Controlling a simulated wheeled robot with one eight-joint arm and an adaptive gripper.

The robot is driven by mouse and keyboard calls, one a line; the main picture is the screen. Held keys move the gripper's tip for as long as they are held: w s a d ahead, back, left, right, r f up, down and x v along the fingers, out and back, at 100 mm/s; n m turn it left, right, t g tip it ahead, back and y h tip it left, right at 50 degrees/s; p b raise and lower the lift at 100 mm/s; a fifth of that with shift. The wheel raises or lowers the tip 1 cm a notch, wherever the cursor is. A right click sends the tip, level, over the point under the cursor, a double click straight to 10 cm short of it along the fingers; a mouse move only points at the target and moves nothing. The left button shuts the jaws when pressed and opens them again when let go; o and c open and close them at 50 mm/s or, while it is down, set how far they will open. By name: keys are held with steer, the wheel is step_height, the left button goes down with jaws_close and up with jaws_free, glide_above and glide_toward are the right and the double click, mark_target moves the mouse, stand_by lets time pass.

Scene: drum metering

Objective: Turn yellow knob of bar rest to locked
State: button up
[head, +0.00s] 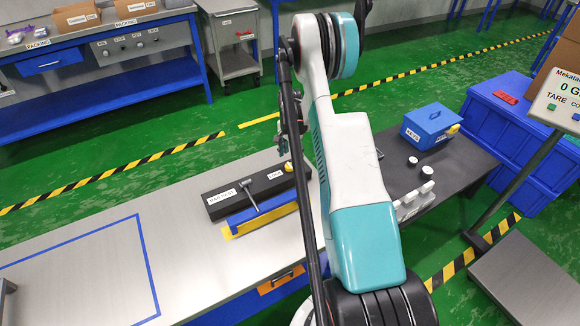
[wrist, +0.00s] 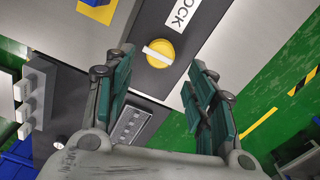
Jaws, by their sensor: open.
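The bar rest (head: 240,192) is a long black box on the light table, with a "BAR REST" label and a "LOCK" label on top. Its round yellow knob (head: 289,167) sits at the right end. In the wrist view the knob (wrist: 158,43) carries a white stripe slanting down to the right, roughly across the line of the "LOCK" lettering (wrist: 183,14). My gripper (wrist: 163,60) is open and empty, with the knob showing between and just beyond its fingertips. In the head view my gripper (head: 284,140) is above the knob, partly hidden by my arm.
A grey lever (head: 250,197) and blue and yellow pieces lie along the box's front. A blue "KEYS" box (head: 430,125) and a white rack (head: 413,203) stand on the dark table to the right.

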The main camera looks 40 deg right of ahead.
mark_target(290, 165)
step_height(290, 165, down, 5)
steer(key=shift+f+b, duration=0.1)
steer(key=shift+b, duration=0.6)
steer(key=c, duration=1.1)
